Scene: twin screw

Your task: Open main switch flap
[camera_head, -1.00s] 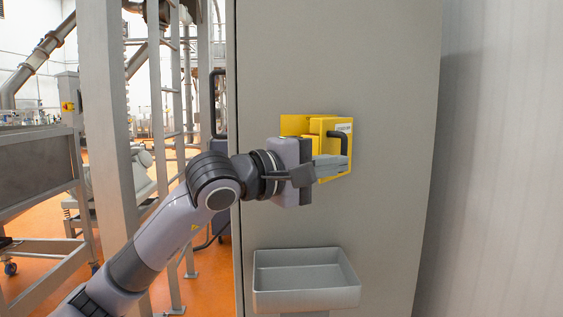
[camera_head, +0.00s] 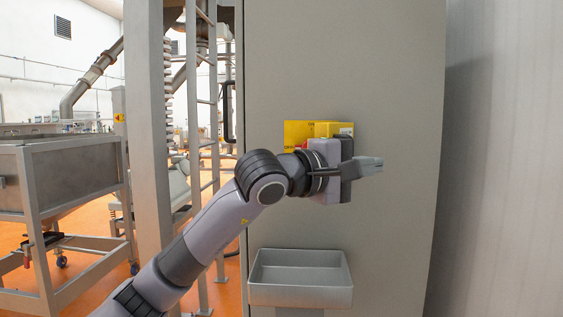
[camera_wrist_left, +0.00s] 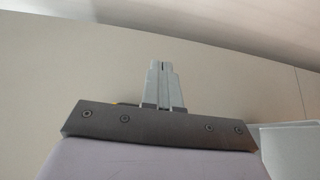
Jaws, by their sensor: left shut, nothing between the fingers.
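The yellow main switch box (camera_head: 303,132) is mounted on the grey cabinet front in the head view. My left gripper hides its lower and right parts, so I cannot tell how its flap stands. My left gripper (camera_head: 376,165) is shut and empty, with its fingertips pointing right, past the box's right side. I cannot tell whether the gripper touches the box. My right gripper is not in view.
A grey tray (camera_head: 300,296) sticks out from the cabinet (camera_head: 395,230) below the switch. A metal frame post (camera_head: 148,120) and ladder-like rails stand left of the cabinet. A pale wall (camera_head: 505,150) is on the right. The cabinet front right of the gripper is bare.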

